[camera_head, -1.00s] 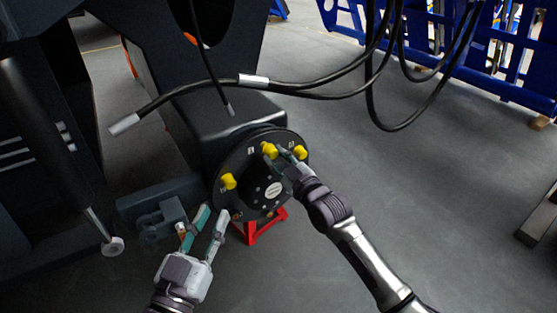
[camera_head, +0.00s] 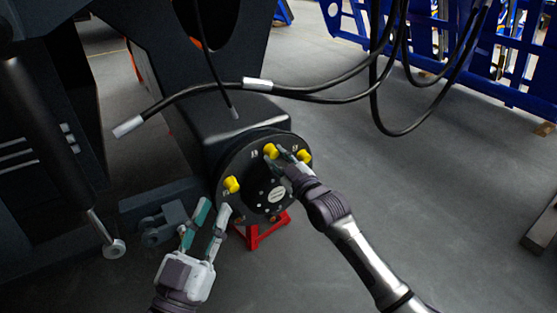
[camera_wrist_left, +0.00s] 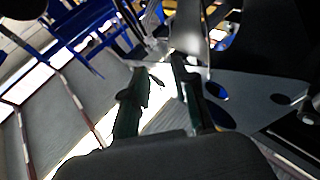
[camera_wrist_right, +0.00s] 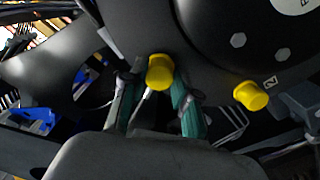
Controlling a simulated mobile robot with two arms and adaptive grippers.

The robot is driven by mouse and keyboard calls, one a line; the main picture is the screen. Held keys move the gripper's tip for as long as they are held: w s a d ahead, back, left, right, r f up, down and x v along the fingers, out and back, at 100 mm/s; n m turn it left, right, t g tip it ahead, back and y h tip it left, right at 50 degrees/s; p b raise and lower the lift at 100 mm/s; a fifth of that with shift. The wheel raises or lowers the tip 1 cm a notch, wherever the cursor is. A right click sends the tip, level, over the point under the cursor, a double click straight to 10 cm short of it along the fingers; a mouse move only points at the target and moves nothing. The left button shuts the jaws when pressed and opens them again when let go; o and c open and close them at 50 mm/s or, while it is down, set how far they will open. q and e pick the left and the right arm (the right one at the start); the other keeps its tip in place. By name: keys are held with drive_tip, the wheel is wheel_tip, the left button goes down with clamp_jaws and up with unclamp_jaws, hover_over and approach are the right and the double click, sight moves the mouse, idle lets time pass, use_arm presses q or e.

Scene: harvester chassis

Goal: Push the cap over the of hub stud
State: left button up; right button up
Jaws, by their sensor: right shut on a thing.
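The round black hub (camera_head: 240,160) faces me, with a pale disc at its centre. Several yellow caps are on its face: a left cap (camera_head: 232,185), a top cap (camera_head: 271,151) and a right cap (camera_head: 304,156). My right gripper (camera_head: 282,158) is at the top cap. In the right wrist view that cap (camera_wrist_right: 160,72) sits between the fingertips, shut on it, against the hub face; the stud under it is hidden. Another yellow cap (camera_wrist_right: 250,95) stands free to the right. My left gripper (camera_head: 211,208) is open and empty, just below left of the hub.
A red stand (camera_head: 262,232) is below the hub. Black hoses (camera_head: 330,94) hang above and to the right. A dark bracket (camera_head: 160,225) lies left of my left gripper. Blue racks (camera_head: 450,45) stand at the back right.

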use_arm(q)
drive_tip(key=shift+s+r+t, duration=0.35)
drive_tip(key=shift+r+t, duration=0.15)
drive_tip(key=shift+r, duration=0.05)
use_arm(e)
drive_tip(key=shift+w+a, duration=0.25)
drive_tip(key=o, duration=0.9)
drive_tip(key=shift+o, duration=0.2)
use_arm(q)
drive_tip(key=shift+w, duration=0.1)
use_arm(e)
drive_tip(key=shift+d, duration=0.1)
